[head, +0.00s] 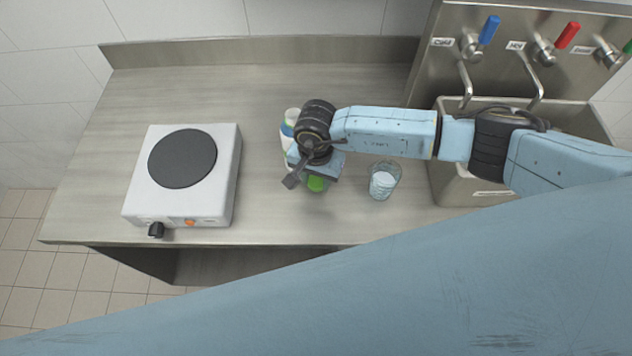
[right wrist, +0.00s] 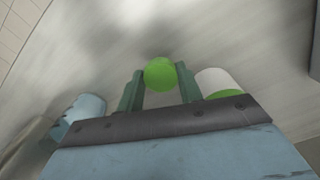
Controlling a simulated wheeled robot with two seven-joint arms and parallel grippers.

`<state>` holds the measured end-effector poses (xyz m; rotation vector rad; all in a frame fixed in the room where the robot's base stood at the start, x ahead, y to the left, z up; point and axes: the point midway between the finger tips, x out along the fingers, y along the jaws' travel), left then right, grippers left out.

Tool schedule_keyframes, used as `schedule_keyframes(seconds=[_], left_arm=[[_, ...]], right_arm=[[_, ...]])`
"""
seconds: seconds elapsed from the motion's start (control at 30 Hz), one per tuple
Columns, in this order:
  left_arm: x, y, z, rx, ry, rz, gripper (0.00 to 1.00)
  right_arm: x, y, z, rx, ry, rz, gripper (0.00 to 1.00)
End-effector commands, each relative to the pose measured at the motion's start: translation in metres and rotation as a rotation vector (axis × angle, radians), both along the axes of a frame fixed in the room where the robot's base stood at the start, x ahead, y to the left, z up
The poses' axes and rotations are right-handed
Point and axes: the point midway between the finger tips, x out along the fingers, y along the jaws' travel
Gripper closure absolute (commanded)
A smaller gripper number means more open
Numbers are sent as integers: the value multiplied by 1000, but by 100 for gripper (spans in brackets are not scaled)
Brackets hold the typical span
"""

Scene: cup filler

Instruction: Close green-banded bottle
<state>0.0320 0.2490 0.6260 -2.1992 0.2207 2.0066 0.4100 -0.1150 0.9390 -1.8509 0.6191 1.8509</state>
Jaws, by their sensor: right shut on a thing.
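My right gripper (head: 316,180) is above the counter between the bottles and the glass. In the right wrist view its green fingers (right wrist: 160,90) are shut on a round green cap (right wrist: 160,73). The cap also shows below the gripper in the head view (head: 316,184). What lies under the cap is hidden. A white bottle with a green band (right wrist: 218,82) stands beside the right finger in the right wrist view. In the head view, a white bottle top with a blue band (head: 289,128) shows left of my wrist, partly hidden by it. My left gripper is not in view.
A glass (head: 381,183) with pale contents stands just right of the gripper. A white hot plate (head: 202,198) stands at left. A steel sink (head: 455,185) with coloured taps (head: 489,30) is at right.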

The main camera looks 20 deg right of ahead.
Motion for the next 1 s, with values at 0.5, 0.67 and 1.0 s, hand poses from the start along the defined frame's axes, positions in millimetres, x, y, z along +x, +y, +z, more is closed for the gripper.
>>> schedule_keyframes(seconds=[0.5,0.67,1.0], left_arm=[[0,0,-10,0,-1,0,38],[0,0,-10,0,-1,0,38],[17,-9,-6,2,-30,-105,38]], right_arm=[[0,0,74,-1,-1,0,85],[0,0,75,0,0,-1,85],[3,5,79,3,0,-16,85]])
